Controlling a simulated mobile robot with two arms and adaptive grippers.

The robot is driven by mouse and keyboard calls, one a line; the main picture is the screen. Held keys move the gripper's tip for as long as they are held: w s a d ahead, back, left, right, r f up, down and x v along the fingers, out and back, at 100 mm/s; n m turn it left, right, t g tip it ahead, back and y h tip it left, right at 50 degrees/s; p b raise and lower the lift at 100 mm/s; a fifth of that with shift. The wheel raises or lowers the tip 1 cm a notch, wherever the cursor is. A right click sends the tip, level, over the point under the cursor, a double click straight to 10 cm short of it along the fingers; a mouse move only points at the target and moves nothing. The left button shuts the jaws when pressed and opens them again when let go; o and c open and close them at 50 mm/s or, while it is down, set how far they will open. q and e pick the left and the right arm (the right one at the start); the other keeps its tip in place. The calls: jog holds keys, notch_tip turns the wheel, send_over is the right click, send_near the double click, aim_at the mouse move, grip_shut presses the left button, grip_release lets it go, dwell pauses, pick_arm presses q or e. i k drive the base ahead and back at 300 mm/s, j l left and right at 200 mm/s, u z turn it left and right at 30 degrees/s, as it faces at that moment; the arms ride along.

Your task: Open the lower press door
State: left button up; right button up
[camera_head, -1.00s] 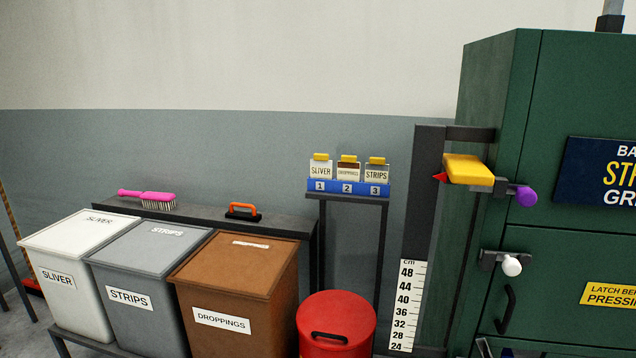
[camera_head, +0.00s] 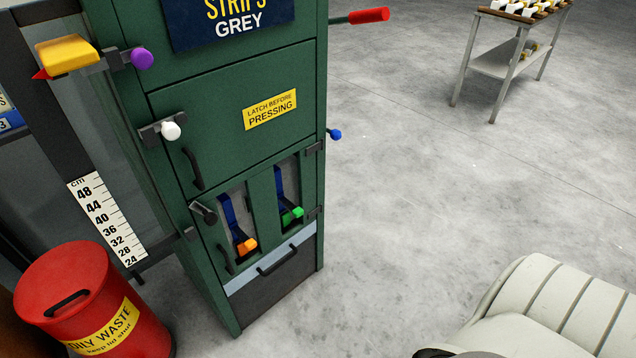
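The green press (camera_head: 235,60) stands left of centre in the head view. Its lower door (camera_head: 262,218) looks shut and has two window slots. The door above (camera_head: 224,112) also looks shut, with a white-knobbed latch (camera_head: 171,131) and a black handle (camera_head: 193,169). Neither gripper can be made out in the view.
A red oily-waste bin (camera_head: 85,290) stands left of the press, beside a centimetre scale (camera_head: 107,222). A red-gripped lever (camera_head: 368,16) and a blue knob (camera_head: 335,134) stick out on the right. A trolley (camera_head: 510,55) stands farther back. The floor between is open.

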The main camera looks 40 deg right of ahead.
aim_at(260, 179)
jog(key=i+l+z, duration=0.1)
jog(key=z, duration=0.65)
